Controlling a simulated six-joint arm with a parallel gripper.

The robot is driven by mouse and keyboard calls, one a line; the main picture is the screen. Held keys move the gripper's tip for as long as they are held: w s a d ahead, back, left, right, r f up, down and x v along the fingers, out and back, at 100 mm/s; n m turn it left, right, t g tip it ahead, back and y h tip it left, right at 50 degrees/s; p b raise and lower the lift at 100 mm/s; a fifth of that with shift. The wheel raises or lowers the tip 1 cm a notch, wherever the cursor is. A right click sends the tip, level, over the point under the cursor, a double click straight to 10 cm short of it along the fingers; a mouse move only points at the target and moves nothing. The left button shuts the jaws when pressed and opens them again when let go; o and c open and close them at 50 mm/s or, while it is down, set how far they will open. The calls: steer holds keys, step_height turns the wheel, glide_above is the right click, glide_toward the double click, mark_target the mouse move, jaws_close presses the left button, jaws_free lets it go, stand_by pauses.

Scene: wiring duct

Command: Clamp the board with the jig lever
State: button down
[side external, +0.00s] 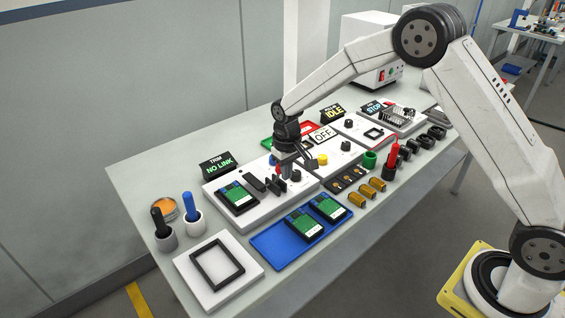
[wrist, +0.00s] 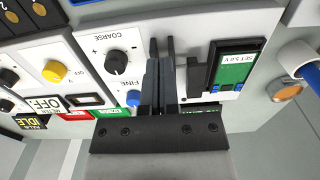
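The board (side external: 237,197) is a dark card with a green face. It lies on the left of the white jig plate and also shows in the wrist view (wrist: 233,68), its label reading SET 5.0 V. A black bar (side external: 254,184), perhaps part of the clamp, stands beside the board; a black block shows there in the wrist view (wrist: 194,80). My gripper (side external: 284,174) points down over the plate, right of the board. Its fingers (wrist: 161,75) are close together near dark upright pieces. Whether the lever is between them is hidden.
COARSE knob (wrist: 116,62) and blue FINE knob (wrist: 133,98) sit close beside the fingers. A NO LINK sign (side external: 217,165) stands behind the plate. A blue tray (side external: 268,247) with two boards and a white plate with a black frame (side external: 218,264) lie in front.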

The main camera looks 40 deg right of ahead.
steer(key=shift+w, duration=2.15)
steer(key=shift+r, duration=0.15)
steer(key=shift+s+r, duration=0.25)
steer(key=shift+r, duration=1.2)
steer(key=shift+s+r, duration=0.25)
steer(key=shift+r, duration=1.2)
steer(key=shift+s+r, duration=0.25)
steer(key=shift+r, duration=1.2)
steer(key=shift+s, duration=0.1)
steer(key=s+d+f+t, duration=0.1)
steer(key=s, duration=1.1)
steer(key=s+d+f+t, duration=0.1)
steer(key=s+f, duration=0.1)
steer(key=s, duration=1.1)
steer(key=shift+s+d+t, duration=0.3)
steer(key=shift+d, duration=0.1)
